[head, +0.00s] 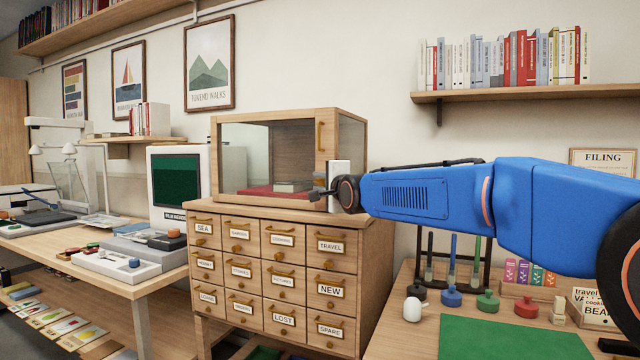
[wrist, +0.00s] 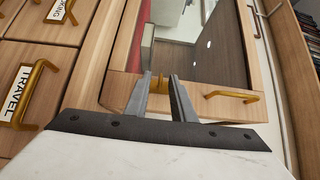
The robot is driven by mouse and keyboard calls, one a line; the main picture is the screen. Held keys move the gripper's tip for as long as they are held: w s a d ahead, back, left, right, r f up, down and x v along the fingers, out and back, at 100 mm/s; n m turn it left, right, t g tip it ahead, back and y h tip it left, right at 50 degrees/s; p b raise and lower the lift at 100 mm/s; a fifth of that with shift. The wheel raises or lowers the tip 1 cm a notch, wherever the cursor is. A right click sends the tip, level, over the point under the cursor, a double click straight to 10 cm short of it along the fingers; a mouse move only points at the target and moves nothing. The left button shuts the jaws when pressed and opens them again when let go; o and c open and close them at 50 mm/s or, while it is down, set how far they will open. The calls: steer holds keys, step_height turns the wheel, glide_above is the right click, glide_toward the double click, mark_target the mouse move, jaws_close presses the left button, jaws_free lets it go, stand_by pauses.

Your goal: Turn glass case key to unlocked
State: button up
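The glass case (head: 275,117), wood-framed with glass panes, stands on the card cabinet. Its upright handle (head: 320,136) is gold; the handle also shows in the wrist view (wrist: 231,94). A small gold key (wrist: 158,84) sits at the case's wooden frame (wrist: 120,88) in the wrist view. My gripper (wrist: 160,76) is at the frame, its two grey fingers apart with the key showing in the gap between the tips. I cannot see contact with the key. In the head view my gripper (head: 317,194) is at the case's lower right corner, and the key cannot be made out.
The card cabinet (head: 265,285) has labelled drawers with gold pulls just below my gripper. A book (head: 289,186) lies on red cloth inside the case. At right, a table holds a green mat (head: 510,342) and a rack of coloured tools. A bookshelf (head: 520,92) is above my arm.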

jaws_close()
steer(key=shift+r+n+g+h, duration=0.15)
steer(key=shift+n+g+h, duration=0.15)
steer(key=shift+n+g, duration=0.45)
steer(key=shift+r+n+g+h, duration=0.15)
steer(key=shift+n+g+h, duration=0.3)
steer(key=shift+n+h, duration=0.1)
steer(key=shift+a+r+n+g+h, duration=0.1)
steer(key=shift+a+n+g+h, duration=0.05)
steer(key=shift+n+g+h, duration=0.45)
steer(key=shift+a+r+n+g+h, duration=0.1)
steer(key=shift+n+g+h, duration=0.4)
steer(key=shift+h, duration=0.05)
steer(key=n+g+h, duration=0.1)
steer(key=n+h, duration=0.1)
steer(key=h, duration=0.1)
steer(key=shift+w+a+r+g, duration=0.15)
steer(key=shift+a+g, duration=0.1)
steer(key=shift+g, duration=0.15)
steer(key=n+h, duration=0.1)
steer(key=n+g+h, duration=0.1)
steer(key=h, duration=0.1)
steer(key=shift+w+a+h, duration=0.1)
steer(key=shift+a+h, duration=0.05)
steer(key=shift+h, duration=0.15)
steer(key=shift+g, duration=0.3)
